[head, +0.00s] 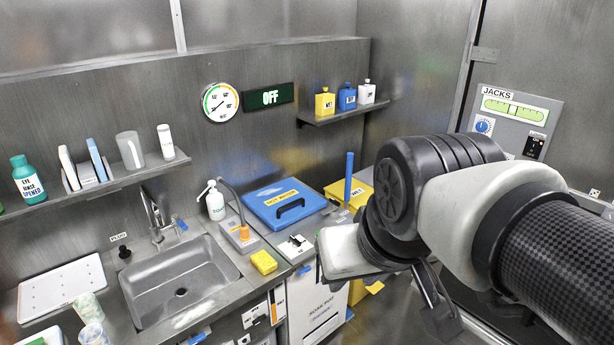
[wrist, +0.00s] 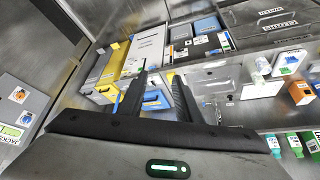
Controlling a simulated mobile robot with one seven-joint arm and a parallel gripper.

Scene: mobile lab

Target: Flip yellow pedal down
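My gripper (wrist: 162,72) is open in the wrist view, with its two dark fingers apart and nothing visible between them. In the head view my arm covers much of the right side, and only part of the gripper (head: 435,292) shows, low and pointing down. A yellow part (head: 375,287), possibly the pedal, shows low beside the white cabinet, partly hidden by my arm. In the wrist view a yellow part (wrist: 108,88) sits at the end of the yellow bin, left of the fingers. I cannot tell for sure which yellow part is the pedal or how it is tilted.
A yellow bin (head: 337,190) marked WET has an upright blue bar by it. The white cabinet (head: 322,312) stands beside it. A blue case (head: 285,204), a yellow sponge (head: 264,262) and a sink (head: 180,287) are on the counter. A jacks panel (head: 515,120) is at right.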

